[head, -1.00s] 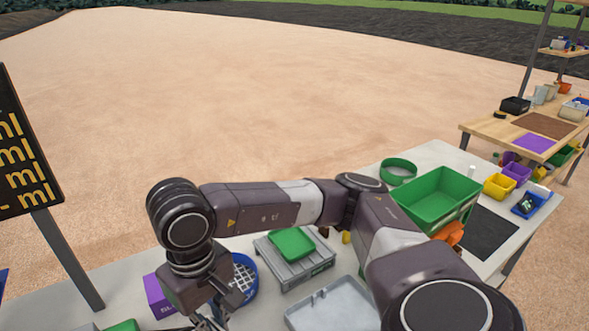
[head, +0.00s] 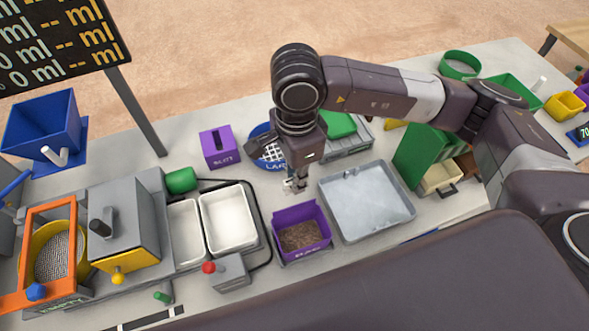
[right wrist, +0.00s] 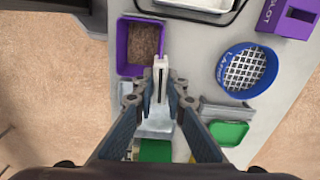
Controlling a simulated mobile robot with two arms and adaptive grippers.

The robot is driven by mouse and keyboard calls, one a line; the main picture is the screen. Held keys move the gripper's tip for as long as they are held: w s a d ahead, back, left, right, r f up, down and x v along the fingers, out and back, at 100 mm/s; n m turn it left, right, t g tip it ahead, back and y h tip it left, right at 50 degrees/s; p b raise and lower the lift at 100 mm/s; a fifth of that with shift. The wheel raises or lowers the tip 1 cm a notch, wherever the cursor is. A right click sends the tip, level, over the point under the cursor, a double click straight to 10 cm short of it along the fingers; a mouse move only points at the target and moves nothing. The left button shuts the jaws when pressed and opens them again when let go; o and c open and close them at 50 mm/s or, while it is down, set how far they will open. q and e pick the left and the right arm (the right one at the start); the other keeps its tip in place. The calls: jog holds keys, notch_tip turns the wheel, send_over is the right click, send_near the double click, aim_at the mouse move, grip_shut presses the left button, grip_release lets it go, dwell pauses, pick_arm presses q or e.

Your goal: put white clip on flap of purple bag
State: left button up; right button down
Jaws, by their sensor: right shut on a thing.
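My right gripper (head: 295,186) points down above the table, just behind the purple bag. In the right wrist view my right gripper (right wrist: 160,92) is shut on the white clip (right wrist: 160,72), a slim white piece held between the fingertips. In the head view the clip is too small to make out clearly. The purple bag (head: 287,215) stands open and holds brown grainy material; it also shows in the right wrist view (right wrist: 123,45). The clip's tip appears close to the bag's edge there; I cannot tell whether they touch. My left gripper is not in view.
A grey metal tray (head: 375,232) lies right of the bag. White trays (head: 229,245) and a small box with a red knob (head: 231,272) are to its left. A blue sieve (right wrist: 232,88) and a purple slotted box (head: 218,147) stand behind.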

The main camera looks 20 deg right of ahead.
aim_at(294, 206)
jog(key=shift+a+m, duration=0.1)
jog(key=shift+m, duration=0.3)
jog(key=shift+f, duration=0.1)
jog(key=shift+f+b, duration=0.1)
jog(key=shift+b, duration=0.55)
notch_tip(294, 206, down, 9)
jog(key=b, duration=1)
jog(key=shift+b, duration=0.35)
jog(key=shift+f+b, duration=0.55)
jog(key=shift+b, duration=0.3)
jog(key=c, duration=1.9)
grip_release()
